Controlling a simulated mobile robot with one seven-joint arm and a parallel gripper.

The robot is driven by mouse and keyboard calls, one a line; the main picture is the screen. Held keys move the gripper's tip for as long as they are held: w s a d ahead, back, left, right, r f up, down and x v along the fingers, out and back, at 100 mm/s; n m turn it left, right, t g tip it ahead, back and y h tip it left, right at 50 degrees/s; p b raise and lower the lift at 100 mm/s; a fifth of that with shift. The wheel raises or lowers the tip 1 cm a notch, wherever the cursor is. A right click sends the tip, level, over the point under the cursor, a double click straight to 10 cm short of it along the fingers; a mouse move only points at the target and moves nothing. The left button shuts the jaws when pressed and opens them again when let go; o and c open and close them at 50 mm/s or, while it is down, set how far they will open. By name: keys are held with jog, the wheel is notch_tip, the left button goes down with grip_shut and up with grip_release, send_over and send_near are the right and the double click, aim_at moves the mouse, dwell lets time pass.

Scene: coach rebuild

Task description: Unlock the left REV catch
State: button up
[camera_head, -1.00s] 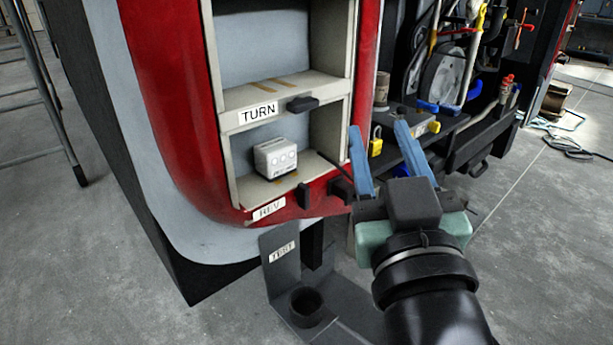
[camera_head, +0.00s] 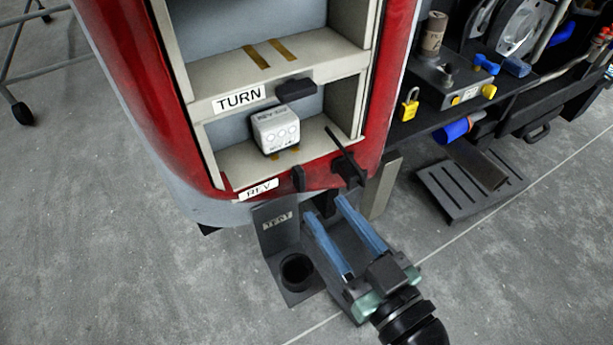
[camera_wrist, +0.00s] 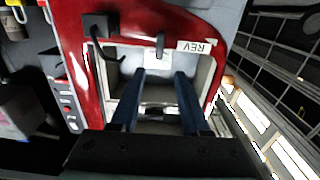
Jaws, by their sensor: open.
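The left REV catch (camera_head: 299,179) is a small dark upright tab on the red lower edge of the REV bay, just right of the white REV label (camera_head: 259,189). It also shows in the wrist view (camera_wrist: 160,45), beside the label. A second, larger dark catch (camera_head: 349,170) with a thin raised lever sits to its right. My gripper (camera_head: 322,206) is open and empty, its blue fingers pointing up toward the bay from below and in front. In the wrist view my fingertips (camera_wrist: 160,75) straddle the line of the left catch. No contact is visible.
A white box (camera_head: 276,129) stands on the REV shelf. Above are the TURN label (camera_head: 238,99) and a dark TURN catch (camera_head: 282,90). A grey TEXT-like bracket with a cup (camera_head: 297,270) stands below, left of my gripper. A yellow padlock (camera_head: 409,105) is at right.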

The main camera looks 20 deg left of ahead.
aim_at(302, 175)
jog(key=x, duration=0.7)
jog(key=shift+w+a, duration=0.2)
grip_shut()
